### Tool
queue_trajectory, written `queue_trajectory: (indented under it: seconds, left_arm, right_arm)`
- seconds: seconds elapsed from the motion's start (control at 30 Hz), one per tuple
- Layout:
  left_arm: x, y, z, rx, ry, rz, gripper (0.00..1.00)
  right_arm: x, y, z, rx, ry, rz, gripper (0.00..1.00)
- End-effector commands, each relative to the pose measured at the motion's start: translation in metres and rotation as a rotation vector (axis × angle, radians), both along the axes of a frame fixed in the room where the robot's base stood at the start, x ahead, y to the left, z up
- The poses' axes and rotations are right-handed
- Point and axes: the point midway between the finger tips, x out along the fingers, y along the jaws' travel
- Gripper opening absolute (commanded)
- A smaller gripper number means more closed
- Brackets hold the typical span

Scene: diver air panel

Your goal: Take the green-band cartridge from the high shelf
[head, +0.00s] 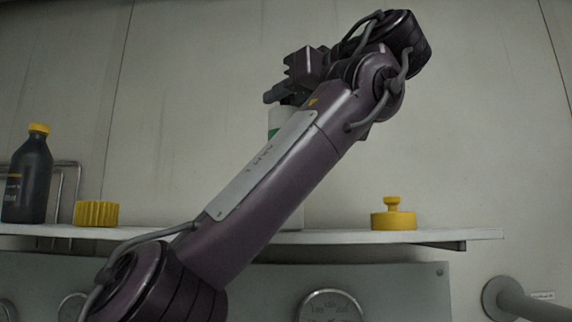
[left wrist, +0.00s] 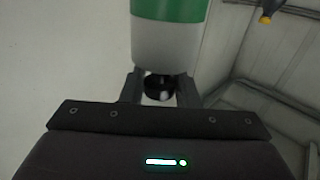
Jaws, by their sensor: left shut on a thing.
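The green-band cartridge (head: 273,122) is white with a green band. In the head view it stands upright behind my left arm, which hides most of it. A pale patch under the arm at shelf level may be its foot; I cannot tell whether it touches the high shelf (head: 340,238). My left gripper (head: 282,84) is at its top end. In the left wrist view the cartridge (left wrist: 168,38) fills the top middle, and my left gripper's fingers (left wrist: 160,90) are shut on its dark neck. My right gripper is in neither view.
On the shelf's left stand a dark bottle with a yellow cap (head: 28,178) and a yellow ribbed knob (head: 97,213). A yellow knobbed cap (head: 393,214) stands to the right. Gauges (head: 330,305) sit on the panel below. The wall is close behind.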

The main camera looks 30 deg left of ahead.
Motion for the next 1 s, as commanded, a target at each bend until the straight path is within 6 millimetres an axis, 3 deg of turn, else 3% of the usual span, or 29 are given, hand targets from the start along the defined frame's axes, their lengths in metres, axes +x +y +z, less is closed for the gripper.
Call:
queue_trajectory:
  seconds: [0.37,0.57,0.7,1.0]
  left_arm:
    - [0.0,0.001,0.001,0.0,0.003,0.002,0.0]
    - [0.0,0.0,0.012,-0.001,0.002,0.001,0.0]
    - [-0.001,-0.001,0.029,-0.001,0.002,0.001,0.0]
    - [-0.001,-0.001,0.087,0.0,0.001,0.001,0.0]
  right_arm:
    - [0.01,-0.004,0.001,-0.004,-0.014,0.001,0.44]
    - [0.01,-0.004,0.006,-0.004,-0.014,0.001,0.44]
    - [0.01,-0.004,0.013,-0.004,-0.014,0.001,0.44]
    - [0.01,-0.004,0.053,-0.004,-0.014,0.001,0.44]
